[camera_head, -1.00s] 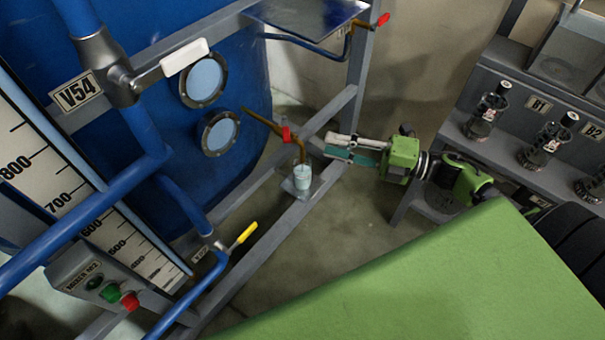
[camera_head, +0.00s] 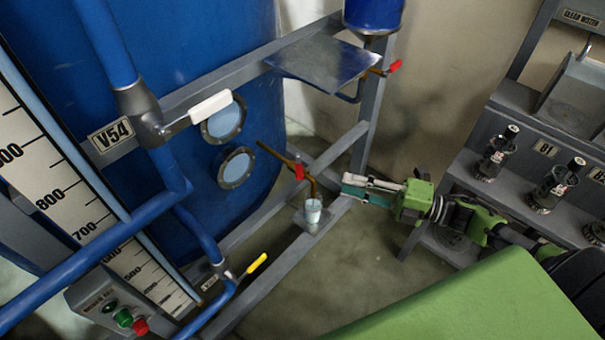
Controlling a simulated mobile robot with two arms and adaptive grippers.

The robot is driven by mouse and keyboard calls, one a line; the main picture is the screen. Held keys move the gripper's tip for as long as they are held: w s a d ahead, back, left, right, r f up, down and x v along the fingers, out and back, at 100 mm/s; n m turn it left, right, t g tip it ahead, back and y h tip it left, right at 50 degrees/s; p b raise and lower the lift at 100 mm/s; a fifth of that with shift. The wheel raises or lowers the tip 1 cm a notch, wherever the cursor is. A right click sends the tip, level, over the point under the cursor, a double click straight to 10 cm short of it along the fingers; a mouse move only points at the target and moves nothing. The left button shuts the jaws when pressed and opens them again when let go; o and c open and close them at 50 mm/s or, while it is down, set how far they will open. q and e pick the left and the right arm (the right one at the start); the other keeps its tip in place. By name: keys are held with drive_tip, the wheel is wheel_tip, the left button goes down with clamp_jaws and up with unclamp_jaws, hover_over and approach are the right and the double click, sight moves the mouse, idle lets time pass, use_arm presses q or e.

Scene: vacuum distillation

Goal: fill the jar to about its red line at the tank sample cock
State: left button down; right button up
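A small pale jar (camera_head: 313,211) stands upright on a little plate at the low frame rail, under the spout of the brass sample cock (camera_head: 310,185). The cock comes from the blue tank (camera_head: 190,60) and has a red handle (camera_head: 299,171). The jar's fill level and red line are too small to make out. My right gripper (camera_head: 345,189) points left just right of the jar and cock, apart from the jar in the picture. My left gripper is out of view.
A metal shelf (camera_head: 325,62) with a red-handled tap (camera_head: 394,67) is above. A rack (camera_head: 510,103) with bottles stands at right. A blue pipe with a yellow-handled valve (camera_head: 257,263) is at lower left. Bare floor (camera_head: 335,265) lies between.

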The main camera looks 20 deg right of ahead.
sight(299, 171)
drive_tip(key=p+x, duration=0.2)
drive_tip(key=x, duration=1.1)
drive_tip(key=shift+w+a, duration=0.2)
drive_tip(key=shift+a, duration=0.05)
clamp_jaws()
